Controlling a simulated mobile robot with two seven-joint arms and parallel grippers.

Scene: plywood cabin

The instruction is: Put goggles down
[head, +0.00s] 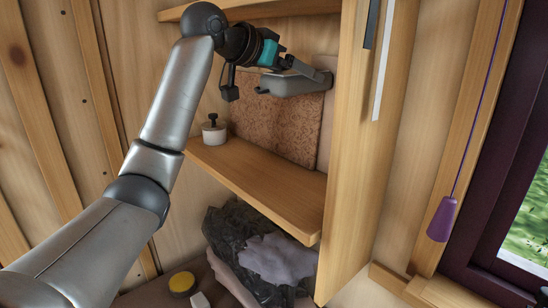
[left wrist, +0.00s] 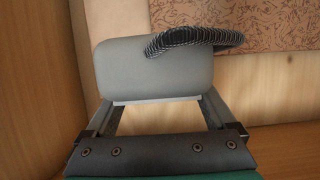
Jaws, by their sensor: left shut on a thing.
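The goggles (head: 293,84) are a grey piece held up between the cabinet's shelves in the head view. In the left wrist view the goggles (left wrist: 150,70) show as a rounded grey body with a ribbed black strap (left wrist: 190,38) curving to the right. My left gripper (head: 290,67) is shut on the goggles; its two fingers (left wrist: 157,101) meet the near edge of the grey body in the left wrist view. The goggles are above the middle shelf (head: 265,182); whether they touch anything behind is unclear. My right gripper is not in view.
A small white pot with a black knob (head: 213,133) stands on the shelf's left end. A speckled brown panel (head: 275,125) stands at the back. The shelf's front and right are clear. A dark plastic bag (head: 225,235) lies below, and a wooden upright (head: 355,180) bounds the right.

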